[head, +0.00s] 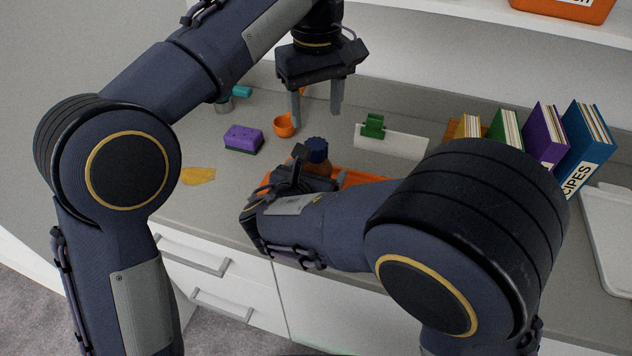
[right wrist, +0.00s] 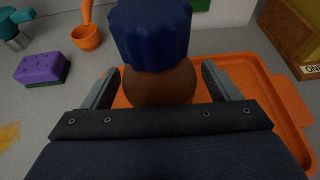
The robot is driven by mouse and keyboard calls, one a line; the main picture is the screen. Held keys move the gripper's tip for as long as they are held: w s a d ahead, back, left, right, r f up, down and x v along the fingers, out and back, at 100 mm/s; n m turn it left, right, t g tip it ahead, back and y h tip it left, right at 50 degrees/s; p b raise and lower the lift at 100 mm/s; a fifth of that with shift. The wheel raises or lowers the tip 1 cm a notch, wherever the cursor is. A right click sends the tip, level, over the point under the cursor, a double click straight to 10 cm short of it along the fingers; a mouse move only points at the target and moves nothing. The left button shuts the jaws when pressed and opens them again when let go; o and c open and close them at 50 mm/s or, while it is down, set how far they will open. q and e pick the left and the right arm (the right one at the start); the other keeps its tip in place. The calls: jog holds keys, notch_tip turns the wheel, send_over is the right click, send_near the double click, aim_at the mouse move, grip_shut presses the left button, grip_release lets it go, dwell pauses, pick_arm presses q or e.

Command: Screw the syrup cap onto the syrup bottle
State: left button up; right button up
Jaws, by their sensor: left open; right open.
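The syrup bottle is brown (right wrist: 160,88) and stands upright at the orange tray (right wrist: 285,105). The blue syrup cap (right wrist: 150,35) sits on its top; I cannot tell how tightly. The cap also shows in the head view (head: 317,144), with most of the bottle hidden by my right arm. My right gripper (right wrist: 160,78) is open, with one finger on each side of the bottle below the cap. My left gripper (head: 317,108) is open and empty, pointing down above the counter, behind and above the cap.
A purple sponge (head: 243,138), an orange cup (head: 284,126) and a yellow cloth-like piece (head: 198,175) lie left of the bottle. A green clip on a white card (head: 392,140) stands behind. Several books (head: 540,135) are at right. The counter's left part is clear.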

aim_at(316, 143)
jog(key=c, duration=1.8)
pick_arm(q)
jog(key=n, duration=0.4)
pick_arm(e)
grip_shut()
pick_arm(q)
jog(key=n, duration=0.5)
jog(key=shift+f, duration=0.15)
jog(key=shift+f, duration=3.9)
